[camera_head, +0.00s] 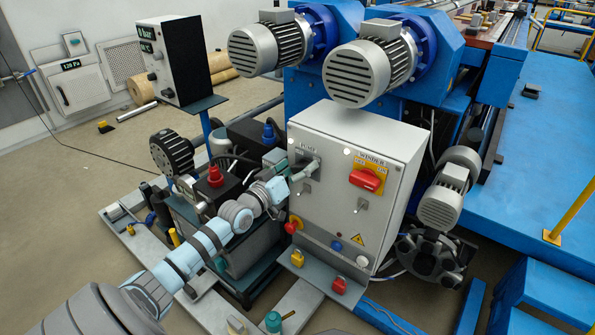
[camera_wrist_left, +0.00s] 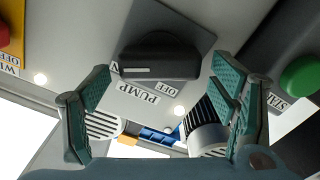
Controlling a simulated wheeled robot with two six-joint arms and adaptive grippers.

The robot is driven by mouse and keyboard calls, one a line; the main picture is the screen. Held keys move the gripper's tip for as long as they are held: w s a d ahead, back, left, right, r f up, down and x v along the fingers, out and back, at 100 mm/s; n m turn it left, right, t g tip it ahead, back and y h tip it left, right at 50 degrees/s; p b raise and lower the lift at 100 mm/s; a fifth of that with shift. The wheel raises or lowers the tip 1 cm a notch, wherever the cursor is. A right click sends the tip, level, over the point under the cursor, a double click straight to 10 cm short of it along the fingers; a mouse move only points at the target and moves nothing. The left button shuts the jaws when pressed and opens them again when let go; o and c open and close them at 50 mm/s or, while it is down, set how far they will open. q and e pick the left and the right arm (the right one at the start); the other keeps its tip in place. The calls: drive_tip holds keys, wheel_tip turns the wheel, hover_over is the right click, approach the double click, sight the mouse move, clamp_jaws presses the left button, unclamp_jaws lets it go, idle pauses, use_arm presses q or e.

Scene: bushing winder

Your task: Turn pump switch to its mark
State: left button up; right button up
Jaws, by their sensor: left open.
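The pump switch (camera_wrist_left: 158,57) is a black knob on a dark plate, with a white line toward its left end in the left wrist view. Labels PUMP and OFF sit beside it; another label is mostly hidden behind a finger. My left gripper (camera_wrist_left: 165,78) is open, its green-padded fingers on either side of the knob with visible gaps. In the head view, the left gripper (camera_head: 303,172) is at the upper left of the grey control box (camera_head: 335,205) and covers much of the switch. My right gripper is not in view.
On the box, the red WINDER switch (camera_head: 366,179) is to the right and a red button (camera_head: 292,227) is below. A green button (camera_wrist_left: 300,77) is close to one finger in the left wrist view. Motors (camera_head: 365,72) stand above and behind the box.

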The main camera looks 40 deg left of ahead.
use_arm(q)
drive_tip(key=c, duration=1.2)
drive_tip(key=shift+o, duration=0.2)
drive_tip(key=shift+d+m, duration=0.1)
drive_tip(key=shift+m, duration=0.9)
drive_tip(key=m, duration=0.3)
drive_tip(key=shift+d+m+b, duration=0.15)
drive_tip(key=shift+m+b, duration=0.25)
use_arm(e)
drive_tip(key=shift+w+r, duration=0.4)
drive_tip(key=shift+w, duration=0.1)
use_arm(q)
drive_tip(key=o, duration=1.2)
drive_tip(key=shift+c, duration=0.2)
wheel_tip(320, 180, up, 10)
drive_tip(key=shift+r, duration=0.1)
